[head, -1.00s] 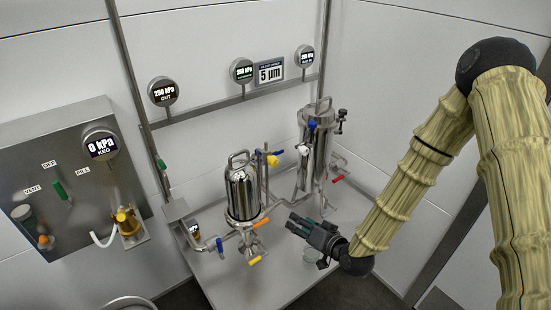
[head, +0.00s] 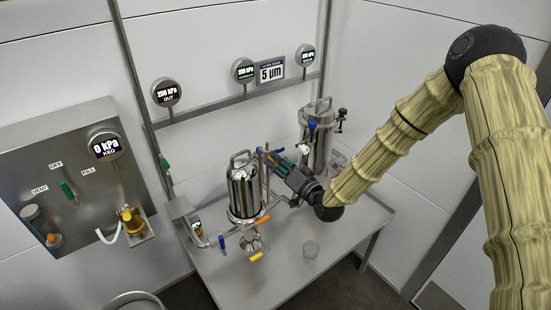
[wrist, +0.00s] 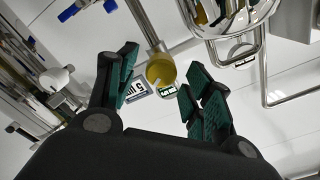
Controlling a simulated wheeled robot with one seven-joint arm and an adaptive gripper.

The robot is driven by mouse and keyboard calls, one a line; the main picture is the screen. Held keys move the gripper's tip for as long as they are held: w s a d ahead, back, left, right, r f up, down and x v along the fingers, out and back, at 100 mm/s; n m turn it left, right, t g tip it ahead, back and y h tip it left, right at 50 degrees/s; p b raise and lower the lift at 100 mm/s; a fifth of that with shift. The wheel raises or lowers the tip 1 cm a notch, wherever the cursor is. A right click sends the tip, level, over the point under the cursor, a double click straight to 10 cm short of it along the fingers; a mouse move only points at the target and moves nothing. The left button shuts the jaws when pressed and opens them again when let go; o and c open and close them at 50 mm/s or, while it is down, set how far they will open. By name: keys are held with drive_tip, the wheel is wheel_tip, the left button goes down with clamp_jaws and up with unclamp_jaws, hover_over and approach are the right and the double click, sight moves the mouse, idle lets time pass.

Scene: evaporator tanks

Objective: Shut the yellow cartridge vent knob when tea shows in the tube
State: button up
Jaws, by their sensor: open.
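The yellow vent knob (wrist: 160,70) sits at the end of a short steel stem in the wrist view, between my two fingers and apart from both. My gripper (wrist: 158,82) is open, its green-padded fingers on either side of the knob. In the head view my gripper (head: 273,158) is beside the top of the nearer steel cartridge housing (head: 243,190) and hides the knob. A thin upright tube (head: 261,170) stands beside that housing; whether tea shows in it I cannot tell.
A second steel housing (head: 317,140) stands close behind my gripper. A blue handle (wrist: 70,12) is at the wrist view's upper left. The wall panel (head: 55,165) is at left.

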drive_tip(key=shift+x, duration=1.05)
drive_tip(key=shift+c, duration=0.4)
drive_tip(key=c, duration=0.9)
drive_tip(key=shift+c, duration=0.2)
drive_tip(key=shift+f, duration=0.1)
drive_tip(key=shift+a+f+n+b, duration=0.1)
drive_tip(key=shift+n+b, duration=1)
drive_tip(key=n+b, duration=0.3)
drive_tip(key=shift+s+n, duration=0.1)
drive_tip(key=shift+n, duration=0.2)
drive_tip(key=n+b, duration=0.5)
drive_tip(key=shift+n, duration=0.4)
